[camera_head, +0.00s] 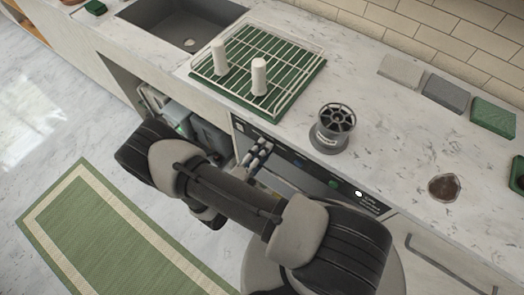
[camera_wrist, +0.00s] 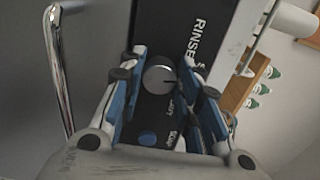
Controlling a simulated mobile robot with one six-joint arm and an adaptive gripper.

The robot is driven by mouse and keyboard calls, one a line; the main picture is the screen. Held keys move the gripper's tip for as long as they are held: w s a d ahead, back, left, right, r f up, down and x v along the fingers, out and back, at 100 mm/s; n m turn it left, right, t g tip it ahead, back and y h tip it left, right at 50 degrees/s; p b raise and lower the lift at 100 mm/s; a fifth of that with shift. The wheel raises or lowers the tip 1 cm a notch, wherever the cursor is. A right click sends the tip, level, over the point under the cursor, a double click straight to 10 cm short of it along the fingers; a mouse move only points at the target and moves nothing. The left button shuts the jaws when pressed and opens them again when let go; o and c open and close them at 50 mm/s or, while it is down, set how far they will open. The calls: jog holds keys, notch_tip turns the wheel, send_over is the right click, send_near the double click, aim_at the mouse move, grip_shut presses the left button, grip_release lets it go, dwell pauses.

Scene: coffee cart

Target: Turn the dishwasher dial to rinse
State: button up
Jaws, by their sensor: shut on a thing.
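The dishwasher's black control panel (camera_head: 350,191) runs along the front edge under the counter. In the wrist view its dial (camera_wrist: 158,80) is a round grey-white knob with a dark pointer mark toward the picture's right. The word RINSE (camera_wrist: 198,42) is printed on the panel beyond the dial, sideways in this view. Other small labels and a blue round button (camera_wrist: 147,138) lie nearer the wrist; the labels are hard to read. My gripper (camera_wrist: 162,72) is shut on the dial, one blue-edged finger on each side. In the head view my gripper (camera_head: 257,157) is at the panel and the dial is hidden.
A green drying mat with a wire rack (camera_head: 290,89) and two white cylinders stands on the counter, with a grey slotted holder (camera_head: 335,128) to its right. A cabinet handle (camera_head: 440,262) projects at lower right; a metal bar handle (camera_wrist: 60,75) shows in the wrist view.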

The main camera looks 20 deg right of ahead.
jog(key=shift+f+n+b, duration=0.1)
jog(key=shift+n+b, duration=0.3)
jog(key=shift+n, duration=4.5)
jog(key=o, duration=1.1)
jog(key=shift+c, duration=0.2)
jog(key=shift+s, duration=0.1)
jog(key=v, duration=1.2)
